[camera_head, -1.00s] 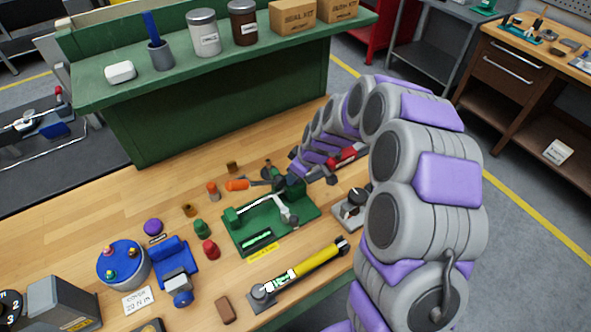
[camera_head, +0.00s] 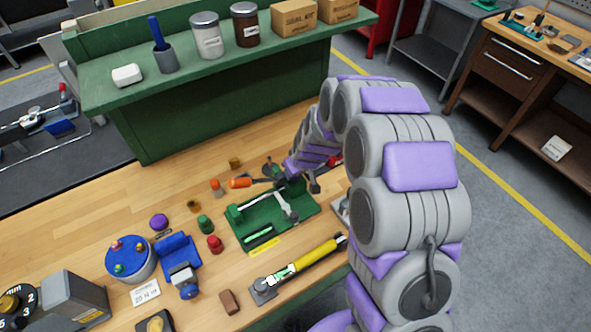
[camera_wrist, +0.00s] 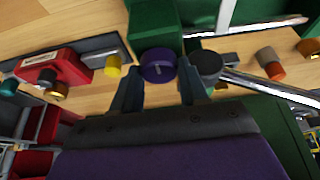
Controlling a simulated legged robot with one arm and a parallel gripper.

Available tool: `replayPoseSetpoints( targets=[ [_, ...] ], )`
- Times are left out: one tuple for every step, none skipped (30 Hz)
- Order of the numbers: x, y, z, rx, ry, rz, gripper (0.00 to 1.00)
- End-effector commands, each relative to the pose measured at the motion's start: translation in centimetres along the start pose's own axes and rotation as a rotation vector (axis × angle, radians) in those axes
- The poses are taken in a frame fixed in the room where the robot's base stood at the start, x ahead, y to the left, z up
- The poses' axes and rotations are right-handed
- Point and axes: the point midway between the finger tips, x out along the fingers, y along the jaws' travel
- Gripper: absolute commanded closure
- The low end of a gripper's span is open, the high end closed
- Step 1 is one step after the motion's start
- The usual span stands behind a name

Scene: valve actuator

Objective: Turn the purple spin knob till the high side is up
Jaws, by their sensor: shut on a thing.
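The purple spin knob (camera_wrist: 157,62) sits against a green block (camera_wrist: 152,25) in the wrist view. A pale mark shows on its face; I cannot tell which side is high. My gripper (camera_wrist: 158,74) is shut on the knob, one finger on each side. In the head view, my gripper is at the back right of the green fixture (camera_head: 245,240), and my arm and wrist hide the knob there. A dark grey round knob (camera_wrist: 207,64) is just right of my right finger in the wrist view.
A yellow-handled tool (camera_head: 317,254) lies in front of the fixture. Red (camera_head: 215,245) and green (camera_head: 205,224) knobs, a loose purple-topped piece (camera_head: 159,221) and an orange-handled tool (camera_head: 240,183) lie around it. A green shelf (camera_head: 240,62) stands behind.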

Motion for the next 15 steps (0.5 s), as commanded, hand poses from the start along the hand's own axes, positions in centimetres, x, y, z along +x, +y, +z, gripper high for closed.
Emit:
replayPoseSetpoints(
  targets=[
    [-0.05,0.09,-0.20,0.000,0.005,0.003,0.87],
    [-0.04,0.09,-0.20,0.000,0.005,0.003,0.87],
    [-0.05,0.09,-0.20,0.000,0.005,0.003,0.87],
    [-0.05,0.09,-0.21,0.000,0.005,0.002,0.87],
    [-0.04,0.09,-0.20,0.000,0.005,0.002,0.87],
    [-0.04,0.09,-0.19,0.000,0.005,0.002,0.87],
    [-0.04,0.09,-0.20,-0.001,0.005,0.002,0.87],
    [-0.04,0.09,-0.20,-0.001,0.005,0.002,0.54],
    [-0.04,0.09,-0.20,-0.001,0.005,0.002,0.50],
    [-0.04,0.08,-0.17,-0.001,0.004,0.002,0.47],
    [-0.04,0.06,-0.14,-0.001,0.004,0.001,0.44],
    [-0.04,0.05,-0.12,-0.001,0.003,0.001,0.40],
    [-0.05,0.03,-0.10,-0.001,0.003,0.001,0.37],
    [-0.05,0.01,-0.07,-0.001,0.003,0.001,0.34],
    [-0.07,-0.01,-0.05,-0.001,0.003,0.001,0.31]
  ],
)
